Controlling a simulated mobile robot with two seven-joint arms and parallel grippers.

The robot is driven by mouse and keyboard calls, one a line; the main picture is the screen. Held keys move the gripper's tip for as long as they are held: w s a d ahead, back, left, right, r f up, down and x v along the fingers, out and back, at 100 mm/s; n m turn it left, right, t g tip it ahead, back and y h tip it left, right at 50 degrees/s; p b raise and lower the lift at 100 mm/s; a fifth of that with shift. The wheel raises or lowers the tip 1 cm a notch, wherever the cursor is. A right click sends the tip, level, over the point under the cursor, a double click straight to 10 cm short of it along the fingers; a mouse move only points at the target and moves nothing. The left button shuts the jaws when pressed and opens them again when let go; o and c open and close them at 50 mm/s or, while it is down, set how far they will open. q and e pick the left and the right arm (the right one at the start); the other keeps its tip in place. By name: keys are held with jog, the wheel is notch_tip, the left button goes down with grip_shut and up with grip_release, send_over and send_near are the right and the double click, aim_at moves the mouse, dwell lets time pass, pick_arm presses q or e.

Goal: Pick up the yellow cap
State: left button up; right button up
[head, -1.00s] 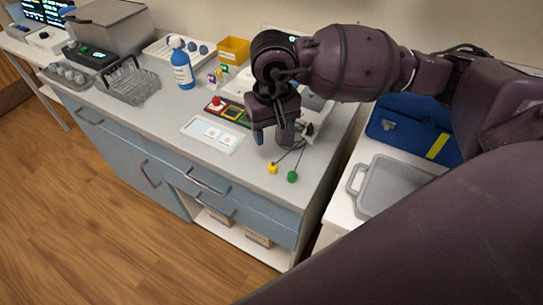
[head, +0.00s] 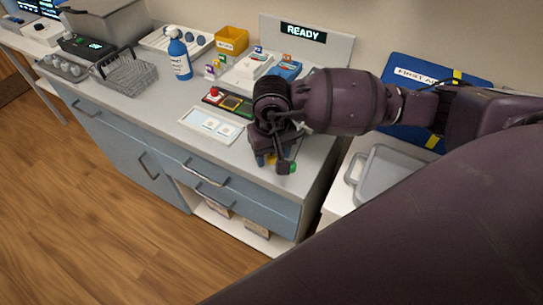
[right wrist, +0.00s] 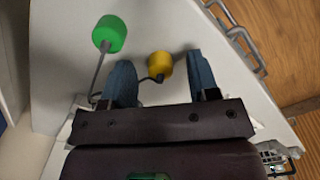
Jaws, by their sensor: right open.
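The yellow cap (right wrist: 159,65) is a small rounded piece on a dark cord, on the pale counter top. In the right wrist view it shows between the two blue fingertips, nearer the right one. In the head view it is mostly hidden by my right gripper (head: 272,159). My right gripper is open, pointing down over the counter's front right part, with no visible grip on the cap. A green cap (right wrist: 110,33) on its own cord lies outside the left finger in the wrist view. My left gripper is not in view.
A panel with a red button (head: 214,93) and a white tray (head: 208,126) lie left of the gripper. A blue spray bottle (head: 179,55) and a wire basket (head: 125,75) stand farther left. A grey tray (head: 383,176) sits on the lower surface at right.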

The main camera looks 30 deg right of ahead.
jog(key=c, duration=0.9)
jog(key=shift+o, duration=0.2)
